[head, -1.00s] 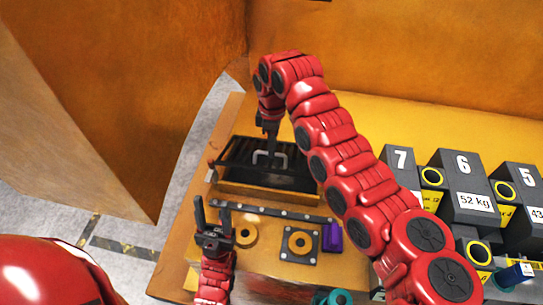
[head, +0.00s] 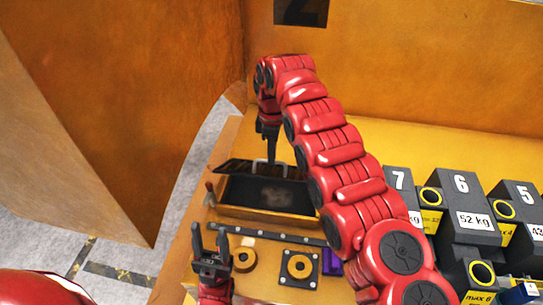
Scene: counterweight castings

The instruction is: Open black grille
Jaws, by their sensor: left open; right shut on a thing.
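The black grille (head: 235,167) is a slatted lid, now tilted up at the back of a yellow-orange box (head: 262,214) let into the bench. The box's dark inside (head: 240,190) shows in front of it, with a paler patch on the floor. My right gripper (head: 271,162) points down from above and is shut on the grille's light handle (head: 259,167). The right end of the grille is partly hidden by my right arm. My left gripper (head: 210,234) is open and empty, fingers up, in front of the box's left corner.
A dark bar (head: 265,236), a brass ring (head: 244,259), a square plate with a ring (head: 299,266) and a purple block (head: 328,266) lie in front. Numbered dark castings (head: 465,205) stand at right. Orange walls rise behind and left.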

